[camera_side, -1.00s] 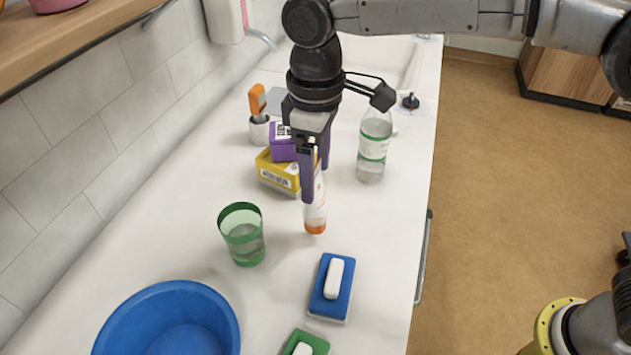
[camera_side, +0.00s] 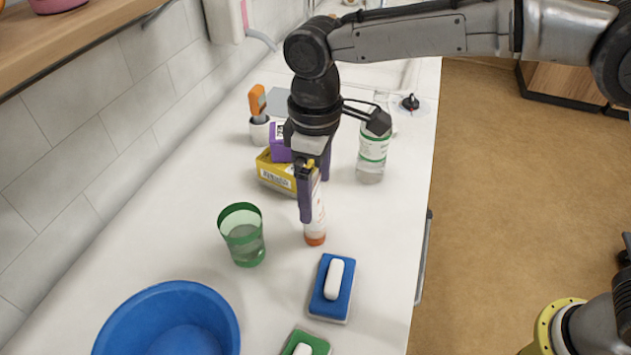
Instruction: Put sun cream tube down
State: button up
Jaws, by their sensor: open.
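The sun cream tube (camera_side: 316,222) is white with an orange cap at its lower end. It stands upright, cap down, on the white counter (camera_side: 385,250). My gripper (camera_side: 316,200) is open, pointing down, with its purple fingers around the upper part of the tube. The near finger hides part of the tube, and I cannot tell whether either finger touches it.
A green cup (camera_side: 242,238) stands left of the tube. A blue sponge (camera_side: 325,305) with white soap lies in front. A yellow box (camera_side: 272,172) and purple box (camera_side: 281,140) are behind; a bottle (camera_side: 373,150) is behind right. A blue basin (camera_side: 170,320) is front left.

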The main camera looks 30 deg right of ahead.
jog(key=shift+r, duration=0.1)
notch_tip(320, 180, up, 12)
dwell(0.5)
jog(key=s+d+r+m+t, duration=0.15)
jog(key=s+d, duration=0.25)
jog(key=d, duration=0.6)
jog(key=s+d+r+m+t, duration=0.1)
jog(key=s+d+r+m, duration=0.2)
jog(key=d, duration=0.7)
jog(key=s+d+f+m+t, duration=0.1)
jog(key=s+d+f+m, duration=0.1)
jog(key=s+d+f, duration=0.3)
jog(key=s+d+f+m+t, duration=0.2)
jog(key=s+d+f, duration=0.3)
jog(key=s, duration=0.5)
jog(key=shift+s+d+f, duration=0.2)
jog(key=shift+s+f, duration=0.05)
jog(key=shift+f, duration=0.35)
jog(key=shift+m, duration=0.25)
